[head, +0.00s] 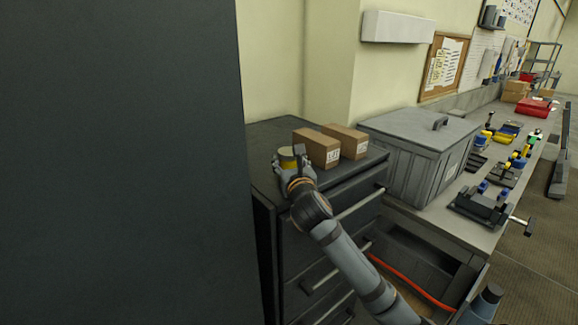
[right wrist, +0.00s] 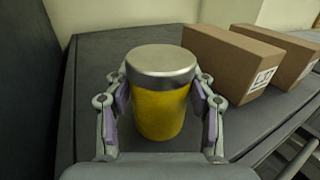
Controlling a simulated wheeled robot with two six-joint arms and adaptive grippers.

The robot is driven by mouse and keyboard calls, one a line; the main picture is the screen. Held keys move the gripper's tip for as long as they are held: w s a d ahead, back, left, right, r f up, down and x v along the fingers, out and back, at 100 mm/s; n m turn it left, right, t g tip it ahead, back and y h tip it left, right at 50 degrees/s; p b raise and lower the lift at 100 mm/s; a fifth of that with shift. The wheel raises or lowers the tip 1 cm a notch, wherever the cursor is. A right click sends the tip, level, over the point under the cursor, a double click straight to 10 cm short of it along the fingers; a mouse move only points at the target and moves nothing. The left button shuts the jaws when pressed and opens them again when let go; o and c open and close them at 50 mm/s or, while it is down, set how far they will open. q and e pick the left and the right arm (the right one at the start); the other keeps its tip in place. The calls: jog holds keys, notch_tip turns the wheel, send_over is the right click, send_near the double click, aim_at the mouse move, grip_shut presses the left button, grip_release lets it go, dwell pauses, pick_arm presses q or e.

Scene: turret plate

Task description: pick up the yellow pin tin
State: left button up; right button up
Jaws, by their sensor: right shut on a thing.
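The yellow pin tin (right wrist: 160,108) is a yellow cylinder with a silver lid, upright on the dark cabinet top (right wrist: 95,60). In the head view the tin (head: 288,157) shows small at the left part of the cabinet top, partly hidden by my gripper. My right gripper (right wrist: 161,103) is shut on the tin, with one finger pad on each side. In the head view my right gripper (head: 292,175) reaches the tin from the front. The tin's base is partly hidden, so I cannot tell if it touches the top. My left gripper is not in view.
Two brown cardboard boxes (head: 317,146) (head: 345,140) stand just right of the tin. A large dark panel (head: 120,160) fills the left. The cabinet top behind the tin is clear.

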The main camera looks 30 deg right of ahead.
jog(key=shift+r, duration=0.1)
jog(key=shift+c, duration=0.5)
notch_tip(320, 180, up, 10)
jog(key=shift+f, duration=0.1)
